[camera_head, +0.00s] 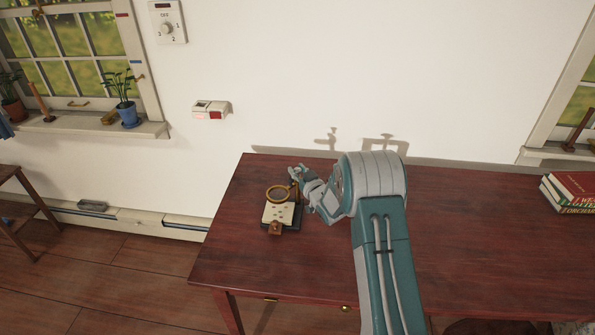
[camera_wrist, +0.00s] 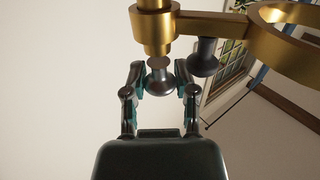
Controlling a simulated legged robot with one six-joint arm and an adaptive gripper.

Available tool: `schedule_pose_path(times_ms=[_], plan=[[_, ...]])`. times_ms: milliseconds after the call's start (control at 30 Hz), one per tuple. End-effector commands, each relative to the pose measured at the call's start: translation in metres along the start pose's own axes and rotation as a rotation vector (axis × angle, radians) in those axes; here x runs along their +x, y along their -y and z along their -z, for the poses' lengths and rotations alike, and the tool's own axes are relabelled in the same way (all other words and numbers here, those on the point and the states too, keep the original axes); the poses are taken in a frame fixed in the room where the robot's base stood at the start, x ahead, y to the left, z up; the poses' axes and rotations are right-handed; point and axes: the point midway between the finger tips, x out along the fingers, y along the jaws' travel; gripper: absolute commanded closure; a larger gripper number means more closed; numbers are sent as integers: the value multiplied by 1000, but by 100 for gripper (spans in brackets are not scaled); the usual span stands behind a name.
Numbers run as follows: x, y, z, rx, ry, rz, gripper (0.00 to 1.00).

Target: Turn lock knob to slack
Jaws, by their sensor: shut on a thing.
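A small stand with a brass ring (camera_head: 278,194) over a cream plate (camera_head: 279,214) sits near the left end of the table. My gripper (camera_head: 294,175) is beside the ring, at the back right of the stand. In the wrist view the brass post (camera_wrist: 154,30) ends in a dark, flared knob (camera_wrist: 160,88). The fingers of my gripper (camera_wrist: 160,76) are closed on this knob from both sides. A second dark knob (camera_wrist: 204,60) sits under the brass arm (camera_wrist: 212,24), to the right and outside the fingers. No marking shows which way either knob is turned.
The stand rests on a dark red wooden table (camera_head: 470,230), mostly bare. Books (camera_head: 572,192) lie at its right end. A brown tab (camera_head: 275,228) juts from the stand's front. A wall dial (camera_head: 167,28) and a small wall box (camera_head: 211,109) are behind, away from the stand.

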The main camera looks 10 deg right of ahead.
Motion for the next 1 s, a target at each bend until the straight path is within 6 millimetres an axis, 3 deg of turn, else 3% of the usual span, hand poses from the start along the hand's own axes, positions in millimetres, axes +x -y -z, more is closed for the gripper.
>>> schedule_pose_path(times_ms=[600, 1000], plan=[[0, -1, 1, -3, -3, 519, 100], [0, 0, 1, -2, -3, 676, 100]])
